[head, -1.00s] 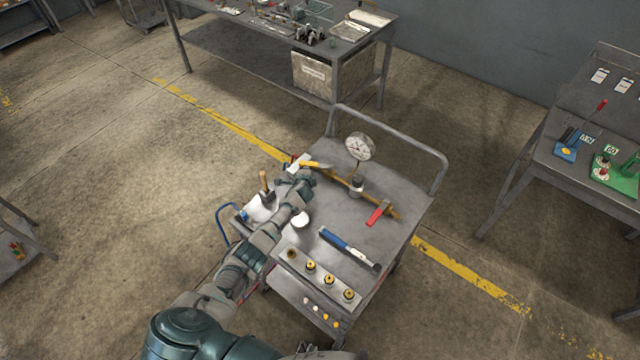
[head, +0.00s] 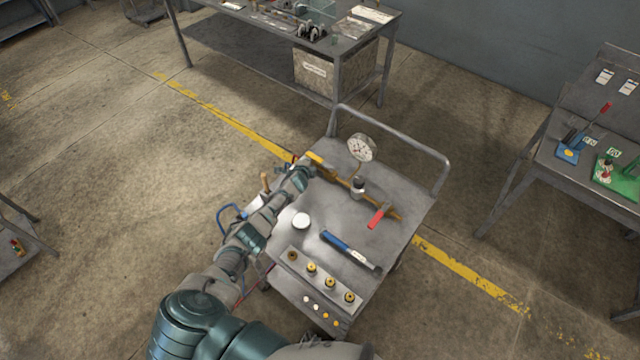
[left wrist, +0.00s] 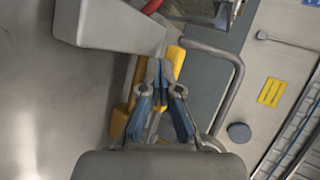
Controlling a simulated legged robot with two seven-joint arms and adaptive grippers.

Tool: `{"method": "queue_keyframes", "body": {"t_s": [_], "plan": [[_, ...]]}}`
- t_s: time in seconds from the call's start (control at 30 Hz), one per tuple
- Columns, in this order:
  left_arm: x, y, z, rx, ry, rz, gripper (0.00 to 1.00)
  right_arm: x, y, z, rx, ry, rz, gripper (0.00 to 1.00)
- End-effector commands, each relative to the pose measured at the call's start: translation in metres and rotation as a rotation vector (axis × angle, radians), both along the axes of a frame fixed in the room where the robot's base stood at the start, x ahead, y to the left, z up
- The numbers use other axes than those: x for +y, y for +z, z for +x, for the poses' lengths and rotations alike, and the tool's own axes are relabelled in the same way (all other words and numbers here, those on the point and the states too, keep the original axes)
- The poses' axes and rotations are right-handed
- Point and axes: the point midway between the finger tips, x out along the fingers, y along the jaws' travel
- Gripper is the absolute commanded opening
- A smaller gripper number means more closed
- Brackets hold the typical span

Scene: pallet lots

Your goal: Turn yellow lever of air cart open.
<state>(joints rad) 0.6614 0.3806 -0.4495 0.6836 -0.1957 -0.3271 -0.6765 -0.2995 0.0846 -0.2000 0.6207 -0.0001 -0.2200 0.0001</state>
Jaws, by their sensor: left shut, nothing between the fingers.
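The air cart (head: 395,245) stands in front of me with a brass pipe (head: 345,181) across its top. The yellow lever (head: 315,158) is at the pipe's far left end and lies roughly along the pipe's line, partly hidden by my gripper. My left gripper (head: 306,172) is shut and empty, right beside the lever. In the left wrist view the shut fingers (left wrist: 160,75) are close against the yellow lever (left wrist: 178,60); I cannot tell if they touch. The red lever (head: 377,217) is at the pipe's near right end. My right gripper is not in view.
A pressure gauge (head: 361,148) rises from the pipe. A blue-handled tool (head: 348,249), a white round piece (head: 301,221) and a strip of brass fittings (head: 320,275) lie on the cart. A grey rail (head: 395,138) bounds its far side. Workbenches stand behind and right.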

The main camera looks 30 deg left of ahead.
Motion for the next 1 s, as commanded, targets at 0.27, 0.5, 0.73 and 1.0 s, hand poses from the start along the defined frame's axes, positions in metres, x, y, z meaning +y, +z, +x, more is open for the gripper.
{"method": "queue_keyframes", "body": {"t_s": [0.27, 0.5, 0.73, 1.0], "plan": [[0.001, 0.004, 0.003, -0.006, 0.001, 0.0, 0.0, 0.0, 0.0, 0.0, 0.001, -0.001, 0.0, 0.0], [0.001, 0.005, 0.001, -0.007, 0.0, 0.001, 0.0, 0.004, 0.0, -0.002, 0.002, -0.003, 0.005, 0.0], [-0.004, 0.014, -0.017, -0.008, -0.002, 0.002, 0.0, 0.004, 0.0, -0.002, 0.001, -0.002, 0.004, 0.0], [-0.016, 0.033, -0.054, -0.003, -0.002, 0.002, 0.0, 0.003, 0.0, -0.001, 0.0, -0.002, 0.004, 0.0]]}}
